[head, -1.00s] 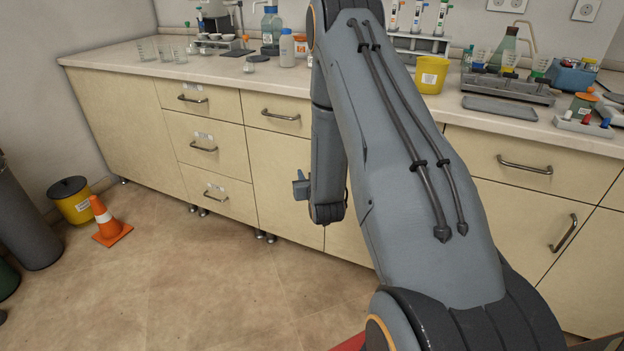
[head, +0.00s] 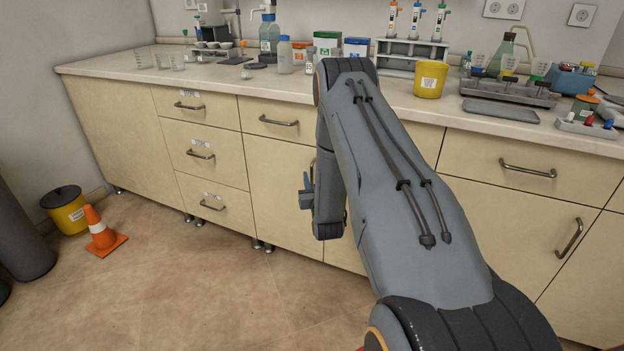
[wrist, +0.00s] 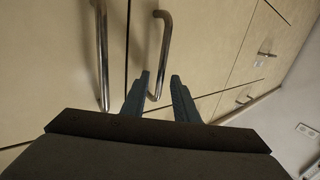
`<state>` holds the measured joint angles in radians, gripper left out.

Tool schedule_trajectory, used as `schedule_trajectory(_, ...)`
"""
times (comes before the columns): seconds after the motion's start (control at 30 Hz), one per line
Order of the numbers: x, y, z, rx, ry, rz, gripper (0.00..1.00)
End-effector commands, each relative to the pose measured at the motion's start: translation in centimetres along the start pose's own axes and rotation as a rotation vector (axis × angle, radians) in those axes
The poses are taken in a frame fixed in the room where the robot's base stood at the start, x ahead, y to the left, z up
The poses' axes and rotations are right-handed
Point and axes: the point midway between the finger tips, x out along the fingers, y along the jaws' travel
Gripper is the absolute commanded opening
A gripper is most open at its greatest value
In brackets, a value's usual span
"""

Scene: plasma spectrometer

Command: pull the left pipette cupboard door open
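The left pipette cupboard door (head: 276,185) is a cream panel below a drawer, and it looks shut. In the wrist view, which seems upside down, this door (wrist: 205,45) lies right of a dark vertical seam. Its metal bar handle (wrist: 164,45) stands just right of the seam. My gripper (wrist: 158,88) is open, and the handle's near end shows between its two fingers; I cannot tell whether they touch it. In the head view my gripper (head: 306,192) is in front of the doors, with the handle partly hidden by my arm.
The neighbouring door's bar handle (wrist: 101,50) stands close on the seam's other side. Drawers with handles (head: 200,155) are to the left. The worktop (head: 205,73) above carries bottles, a pipette rack (head: 410,50) and a yellow tub (head: 431,78).

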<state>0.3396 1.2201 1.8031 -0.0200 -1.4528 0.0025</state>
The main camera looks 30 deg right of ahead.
Motion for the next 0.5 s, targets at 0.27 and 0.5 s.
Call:
schedule_trajectory(0.27, 0.35, -0.03, -0.02, 0.000, 0.000, 0.000, 0.27)
schedule_trajectory(0.5, 0.34, -0.05, -0.02, 0.000, 0.000, -0.001, 0.00)
